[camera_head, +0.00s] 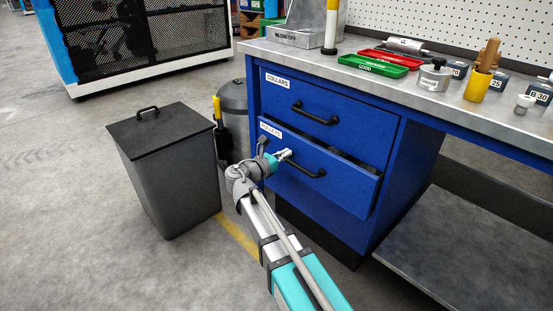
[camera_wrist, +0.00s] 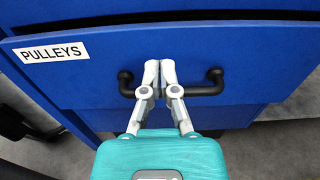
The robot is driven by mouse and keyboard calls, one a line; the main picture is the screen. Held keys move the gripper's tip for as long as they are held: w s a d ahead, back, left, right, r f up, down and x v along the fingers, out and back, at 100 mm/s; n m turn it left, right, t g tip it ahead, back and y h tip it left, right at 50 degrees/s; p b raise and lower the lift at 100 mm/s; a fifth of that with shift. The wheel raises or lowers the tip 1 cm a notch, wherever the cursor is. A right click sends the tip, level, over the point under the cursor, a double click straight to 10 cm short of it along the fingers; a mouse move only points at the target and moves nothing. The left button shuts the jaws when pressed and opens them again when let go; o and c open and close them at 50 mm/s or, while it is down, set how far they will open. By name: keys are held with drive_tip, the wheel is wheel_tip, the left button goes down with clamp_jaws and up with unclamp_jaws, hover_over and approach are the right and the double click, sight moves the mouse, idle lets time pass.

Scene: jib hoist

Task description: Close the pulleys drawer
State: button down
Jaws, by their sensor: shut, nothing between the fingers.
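The blue pulleys drawer (camera_head: 345,192) is the lower drawer of the cabinet under the workbench. It stands partly open, with dark contents showing behind its front edge. Its black bar handle (camera_head: 313,172) also shows in the wrist view (camera_wrist: 205,90), below and right of the PULLEYS label (camera_wrist: 52,52). My gripper (camera_head: 287,155) is at the drawer front, near the handle's left end. In the wrist view my gripper (camera_wrist: 168,65) has its fingertips together and empty, in front of the middle of the handle. I cannot tell whether they touch the drawer.
The collars drawer (camera_head: 350,105) above is shut. A dark grey lidded bin (camera_head: 170,180) and a round grey bin (camera_head: 233,100) stand left of the cabinet. The bench top holds a green tray (camera_head: 373,66), a red tray (camera_head: 395,57) and several small items. Floor is clear in front.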

sight(304, 143)
drive_tip(key=shift+x, duration=3.4)
drive_tip(key=shift+w, duration=0.15)
